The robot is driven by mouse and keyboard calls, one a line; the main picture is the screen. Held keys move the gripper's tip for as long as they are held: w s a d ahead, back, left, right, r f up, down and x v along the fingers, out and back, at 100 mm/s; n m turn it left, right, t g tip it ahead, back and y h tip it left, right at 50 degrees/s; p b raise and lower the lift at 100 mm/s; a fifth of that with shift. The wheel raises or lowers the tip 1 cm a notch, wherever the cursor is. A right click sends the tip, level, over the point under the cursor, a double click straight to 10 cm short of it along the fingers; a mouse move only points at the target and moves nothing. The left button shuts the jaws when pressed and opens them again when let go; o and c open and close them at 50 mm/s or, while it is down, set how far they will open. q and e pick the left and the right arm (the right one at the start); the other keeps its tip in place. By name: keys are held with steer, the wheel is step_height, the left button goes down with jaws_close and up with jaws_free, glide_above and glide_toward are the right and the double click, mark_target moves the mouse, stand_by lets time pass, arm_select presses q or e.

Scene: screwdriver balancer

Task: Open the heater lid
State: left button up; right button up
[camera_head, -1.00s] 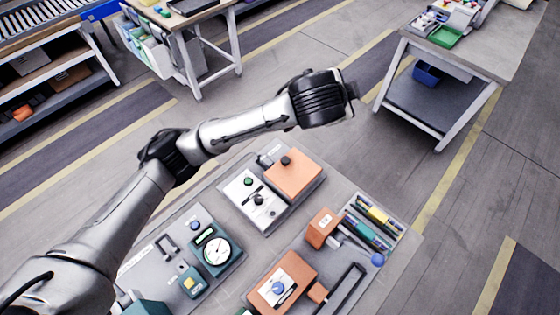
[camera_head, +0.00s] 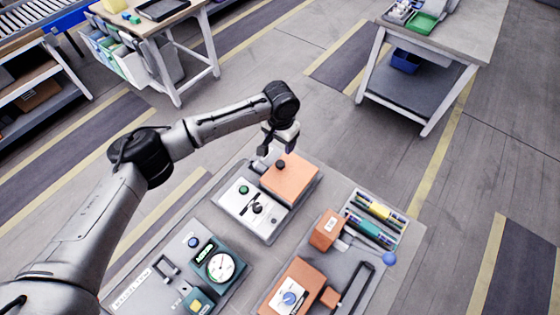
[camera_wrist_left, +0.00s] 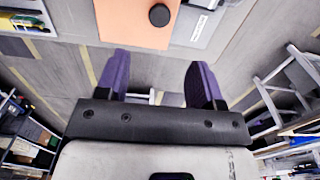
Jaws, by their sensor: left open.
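The heater lid is an orange plate (camera_head: 292,182) with a round black knob (camera_head: 280,164) near its far left edge. It lies flat beside a white control panel (camera_head: 246,203) with a green button. In the left wrist view the lid (camera_wrist_left: 125,22) and its knob (camera_wrist_left: 159,15) show at the top, beyond the fingertips. My left gripper (camera_head: 277,151) points down just behind the knob, apart from it. In the wrist view its two purple fingers (camera_wrist_left: 158,65) are spread with nothing between them. My right gripper is not in view.
A teal gauge box (camera_head: 216,262) stands left in front. A workbench (camera_head: 440,45) stands at the back right. The floor behind the heater is clear.

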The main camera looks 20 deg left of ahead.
mark_target(280, 163)
arm_select(q)
step_height(280, 163, down, 12)
steer(key=shift+r+b, duration=0.25)
steer(key=shift+b, duration=0.35)
jaws_close()
stand_by(0.4)
